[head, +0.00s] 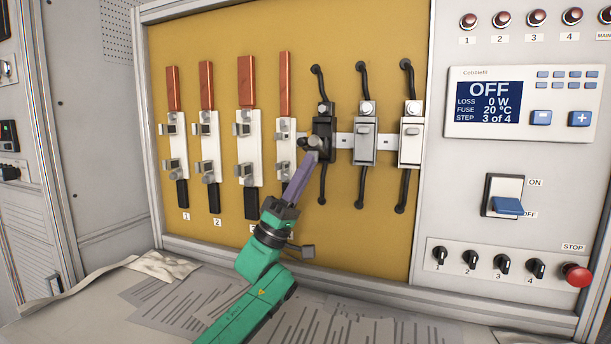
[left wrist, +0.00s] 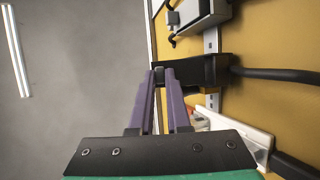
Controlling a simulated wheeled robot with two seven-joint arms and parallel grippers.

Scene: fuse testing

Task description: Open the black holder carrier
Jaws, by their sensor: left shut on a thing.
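The black holder (head: 323,124) is mounted on the yellow board, the leftmost of three holders with black cables above and below. In the left wrist view the black holder (left wrist: 208,70) lies right at the fingertips. My left gripper (head: 314,153), with purple fingers, reaches up to its lower front. In the left wrist view my left gripper (left wrist: 162,74) is shut on a small grey part at the front of the black holder carrier. The fingers partly hide this part. I cannot tell how far the carrier is tilted. My right gripper is not in view.
A grey holder (head: 364,147) and a white holder (head: 411,148) stand close to the right. Several white fuse bases (head: 282,140) with red bars stand to the left. A control panel (head: 523,103) reads OFF. Papers (head: 345,325) lie on the bench below.

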